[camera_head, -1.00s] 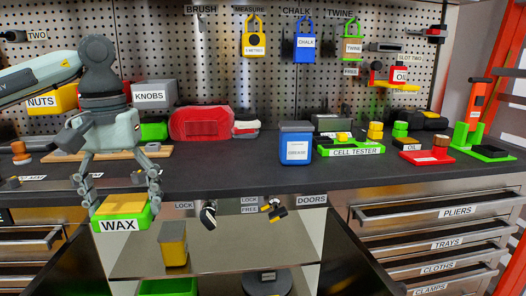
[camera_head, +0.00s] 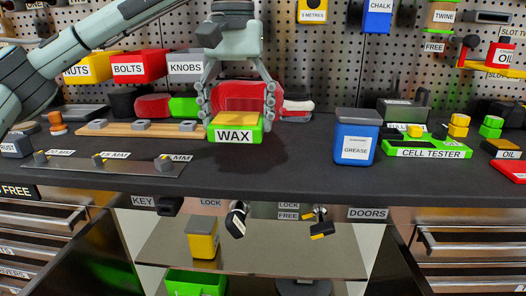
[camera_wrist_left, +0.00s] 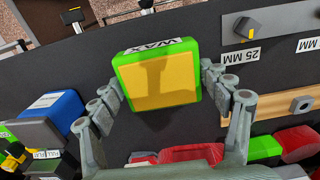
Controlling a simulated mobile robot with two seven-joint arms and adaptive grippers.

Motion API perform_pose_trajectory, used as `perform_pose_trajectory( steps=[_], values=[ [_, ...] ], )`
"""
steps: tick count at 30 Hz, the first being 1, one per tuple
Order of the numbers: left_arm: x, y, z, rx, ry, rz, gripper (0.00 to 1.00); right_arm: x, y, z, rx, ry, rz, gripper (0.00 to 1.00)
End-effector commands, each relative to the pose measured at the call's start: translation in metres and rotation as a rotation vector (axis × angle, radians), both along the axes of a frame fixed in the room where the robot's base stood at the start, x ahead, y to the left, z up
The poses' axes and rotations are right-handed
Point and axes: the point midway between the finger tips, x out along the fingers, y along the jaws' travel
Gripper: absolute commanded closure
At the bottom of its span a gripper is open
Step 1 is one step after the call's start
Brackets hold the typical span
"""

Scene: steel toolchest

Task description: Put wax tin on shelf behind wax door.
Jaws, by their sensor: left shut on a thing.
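The wax tin (camera_head: 235,128) is a green box with a yellow top and a WAX label. My left gripper (camera_head: 238,112) is shut on its two sides, pointing down, and the tin looks level. It is over the dark benchtop, and a shadow lies on the bench to its right. In the left wrist view the tin (camera_wrist_left: 157,77) sits between both fingers. Below the bench front the cabinet is open and shows a shelf (camera_head: 285,252). A yellow tin (camera_head: 202,240) stands on that shelf. No label reading wax shows on a door. My right gripper is out of view.
A blue grease tin (camera_head: 357,137) and a green cell tester tray (camera_head: 428,150) stand right of the tin. A wooden board (camera_head: 135,128) and a size strip (camera_head: 110,165) lie left. Lock and key fittings (camera_head: 237,220) hang under the bench edge. A green bin (camera_head: 195,284) is below the shelf.

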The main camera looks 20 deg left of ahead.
Motion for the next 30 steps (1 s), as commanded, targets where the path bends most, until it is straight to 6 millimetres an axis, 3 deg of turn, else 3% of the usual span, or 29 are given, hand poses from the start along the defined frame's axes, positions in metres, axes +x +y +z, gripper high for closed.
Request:
perform_pose_trajectory(
  steps=[6,11,18,30],
  values=[
    [0.023,-0.026,-0.020,-0.001,0.000,-0.001,0.70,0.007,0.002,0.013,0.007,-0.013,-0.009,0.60],
    [0.028,-0.031,-0.029,-0.001,0.000,0.001,0.70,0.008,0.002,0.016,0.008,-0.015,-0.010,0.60],
    [0.028,-0.031,-0.061,-0.001,0.001,0.000,0.70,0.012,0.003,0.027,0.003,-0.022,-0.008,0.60],
    [0.028,-0.030,-0.066,0.000,-0.002,0.001,0.70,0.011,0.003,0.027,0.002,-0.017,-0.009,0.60]
  ],
)
